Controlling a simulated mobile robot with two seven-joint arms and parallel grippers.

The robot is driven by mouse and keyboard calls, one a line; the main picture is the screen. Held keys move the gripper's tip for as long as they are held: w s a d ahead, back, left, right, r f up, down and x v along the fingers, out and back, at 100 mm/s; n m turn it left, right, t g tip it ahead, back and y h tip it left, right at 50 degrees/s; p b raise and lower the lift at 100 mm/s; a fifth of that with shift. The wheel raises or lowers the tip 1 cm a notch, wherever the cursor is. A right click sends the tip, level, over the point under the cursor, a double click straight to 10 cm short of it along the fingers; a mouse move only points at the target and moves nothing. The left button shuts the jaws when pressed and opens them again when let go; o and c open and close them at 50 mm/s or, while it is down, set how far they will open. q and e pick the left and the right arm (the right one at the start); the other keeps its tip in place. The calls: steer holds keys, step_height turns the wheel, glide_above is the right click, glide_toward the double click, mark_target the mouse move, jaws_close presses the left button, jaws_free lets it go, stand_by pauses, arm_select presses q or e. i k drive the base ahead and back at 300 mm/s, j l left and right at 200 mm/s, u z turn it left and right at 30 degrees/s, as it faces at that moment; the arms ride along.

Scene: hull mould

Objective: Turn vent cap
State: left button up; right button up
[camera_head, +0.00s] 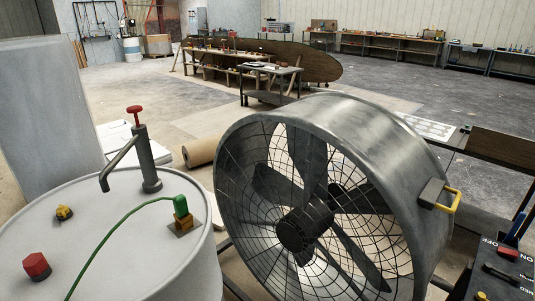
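A white drum (135,250) stands at the lower left, its round top in view. On the top are a red faceted cap (37,265) near the front left and a small yellow cap (64,212) behind it. I cannot tell which of the two is the vent cap. Both sit upright on the lid, with nothing touching them. Neither of my grippers shows in the view.
A grey hand pump (150,165) with a red knob rises from the drum's back. A green hose (115,232) crosses the lid from a brass fitting (182,221). A large drum fan (335,200) stands close on the right. A tool surface (505,265) is at far right.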

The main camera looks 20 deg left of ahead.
mark_target(62, 210)
steer(key=l+u, duration=0.1)
steer(key=u, duration=2.6)
